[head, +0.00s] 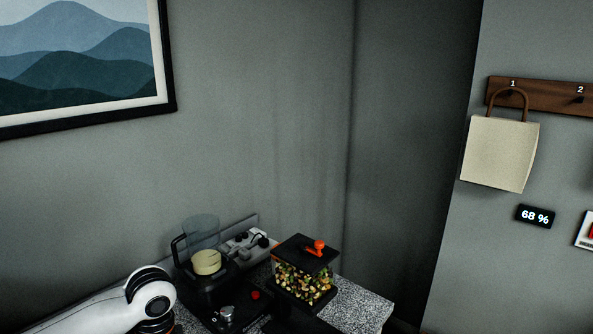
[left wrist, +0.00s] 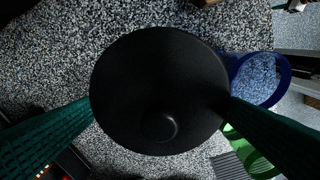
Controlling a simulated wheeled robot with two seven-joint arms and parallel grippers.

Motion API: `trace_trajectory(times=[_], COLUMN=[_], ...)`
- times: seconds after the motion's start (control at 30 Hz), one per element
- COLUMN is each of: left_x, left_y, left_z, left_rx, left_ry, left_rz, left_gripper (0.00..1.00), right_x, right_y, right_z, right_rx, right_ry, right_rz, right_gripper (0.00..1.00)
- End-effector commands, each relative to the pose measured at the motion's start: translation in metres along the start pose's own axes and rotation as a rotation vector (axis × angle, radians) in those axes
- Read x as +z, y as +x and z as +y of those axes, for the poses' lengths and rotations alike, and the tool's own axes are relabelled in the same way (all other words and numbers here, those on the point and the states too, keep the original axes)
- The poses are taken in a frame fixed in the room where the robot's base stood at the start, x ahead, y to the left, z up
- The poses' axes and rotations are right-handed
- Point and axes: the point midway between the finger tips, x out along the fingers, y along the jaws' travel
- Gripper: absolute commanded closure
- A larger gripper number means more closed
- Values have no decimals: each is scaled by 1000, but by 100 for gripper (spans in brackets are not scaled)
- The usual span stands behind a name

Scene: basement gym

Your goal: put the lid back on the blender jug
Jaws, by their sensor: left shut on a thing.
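The blender jug (head: 203,230) is clear, with a black handle on its left and something pale yellow inside. It stands upright on a dark blender base (head: 228,312) on the counter, and no lid shows on its top. In the left wrist view, my left gripper (left wrist: 160,103) has its green fingers shut on the sides of a round black piece, which looks like the lid (left wrist: 155,65), with a small round feature near its lower middle. It is seen against the speckled counter. The head view shows my white left arm at the lower left but not its gripper. My right gripper is not in view.
A socket strip (head: 246,246) is behind.

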Motion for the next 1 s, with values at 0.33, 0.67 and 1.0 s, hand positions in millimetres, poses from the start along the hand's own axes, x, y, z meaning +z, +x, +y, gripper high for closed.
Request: trace_trajectory(times=[0.33, 0.67, 1.0], left_x=[8, 9, 7], left_y=[-8, -14, -16], left_z=[-51, -93, -106], left_rx=[-62, -115, -130], left_ry=[-510, -944, -1093], left_rz=[-1, -1, -1], left_gripper=[28, 28, 28], right_x=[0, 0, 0], right_y=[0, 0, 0], right_z=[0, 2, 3], right_rx=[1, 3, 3], right_ry=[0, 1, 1], right_rz=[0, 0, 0], right_gripper=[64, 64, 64])
